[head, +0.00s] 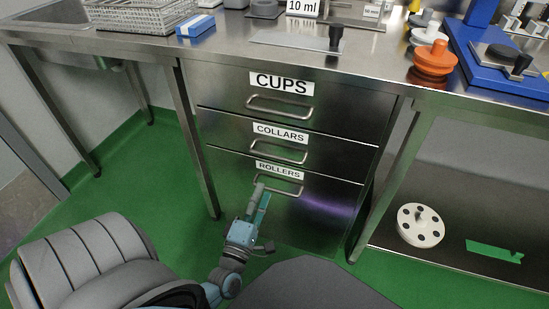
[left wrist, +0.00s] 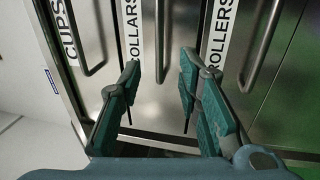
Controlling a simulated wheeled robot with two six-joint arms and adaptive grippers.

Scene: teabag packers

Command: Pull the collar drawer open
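The collar drawer (head: 330,150) is the middle of three steel drawers, labelled COLLARS, and looks shut. Its bar handle (head: 278,153) also shows in the left wrist view (left wrist: 160,45), lying between the lines of my two fingers. My left gripper (head: 260,195) is open and empty, with a clear gap between its teal fingers in the left wrist view (left wrist: 160,75). In the head view it is below the COLLARS handle and overlaps the left end of the ROLLERS handle. Contact with either handle cannot be made out. My right gripper is not in view.
The CUPS drawer (head: 220,95) above and ROLLERS drawer (head: 325,205) below look shut. Their handles flank the collar handle closely in the wrist view. A table leg (head: 195,140) stands left of the drawers. Green floor (head: 140,180) is clear at the left.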

